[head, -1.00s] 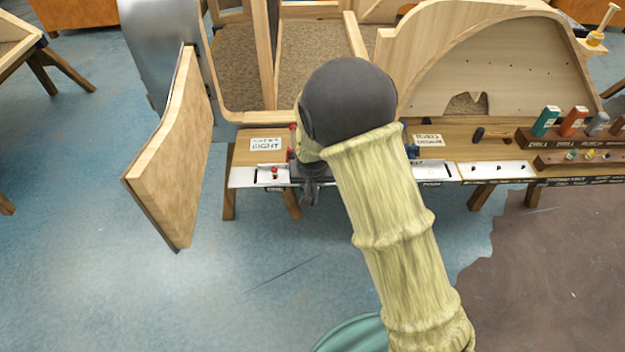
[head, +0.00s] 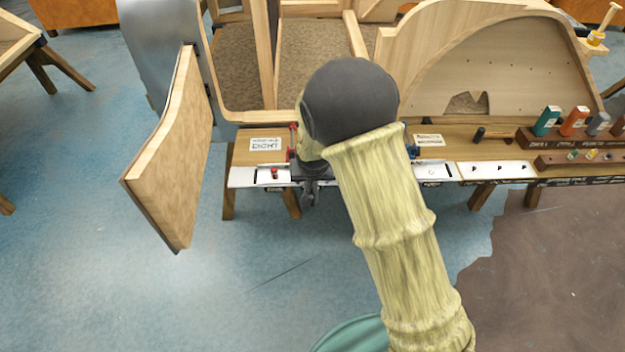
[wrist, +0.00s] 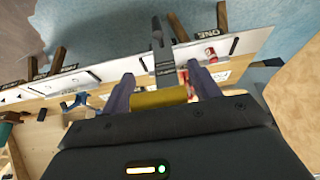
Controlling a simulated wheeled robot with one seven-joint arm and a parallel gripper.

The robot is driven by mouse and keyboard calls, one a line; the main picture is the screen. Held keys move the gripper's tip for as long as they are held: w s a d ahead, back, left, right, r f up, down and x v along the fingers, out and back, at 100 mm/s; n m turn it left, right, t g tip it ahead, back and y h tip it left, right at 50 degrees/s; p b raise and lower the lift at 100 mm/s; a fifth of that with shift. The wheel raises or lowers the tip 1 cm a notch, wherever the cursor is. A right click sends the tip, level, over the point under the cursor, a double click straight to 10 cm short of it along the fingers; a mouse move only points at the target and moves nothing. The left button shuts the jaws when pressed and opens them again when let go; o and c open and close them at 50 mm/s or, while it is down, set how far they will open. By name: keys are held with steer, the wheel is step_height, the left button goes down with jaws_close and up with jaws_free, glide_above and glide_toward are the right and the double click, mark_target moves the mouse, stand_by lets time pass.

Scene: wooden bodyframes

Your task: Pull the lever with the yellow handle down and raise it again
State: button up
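The yellow handle (wrist: 158,98) shows in the wrist view just in front of my palm, lying crosswise between my fingers. Its ends come close to both fingers; I cannot tell whether they touch. A grey lever bar (wrist: 163,50) runs from it towards the panel. My gripper (wrist: 162,78) has its fingers wide apart, one on each side of the handle. In the head view my wrist and arm hide the yellow handle and most of my gripper; dark grey parts (head: 311,188) show at the panel's front edge.
A white panel strip (head: 437,172) with a slot runs along the bench front. A wooden door panel (head: 172,160) juts out at the left. Bottles (head: 547,121) stand on the right.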

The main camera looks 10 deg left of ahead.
steer(key=shift+s, duration=0.2)
steer(key=shift+r, duration=0.1)
steer(key=b+v, duration=0.1)
steer(key=v, duration=1.6)
steer(key=shift+s+r, duration=0.1)
steer(key=shift+r, duration=0.3)
steer(key=c, duration=0.5)
steer(key=shift+g, duration=0.7)
steer(key=r+p, duration=0.1)
steer(key=w+r+p, duration=0.1)
steer(key=r, duration=0.1)
steer(key=w+r+p, duration=0.1)
steer(key=shift+w+a+r, duration=0.1)
steer(key=shift+a+r, duration=0.1)
steer(key=shift+a, duration=0.1)
jaws_close()
steer(key=shift+f, duration=0.1)
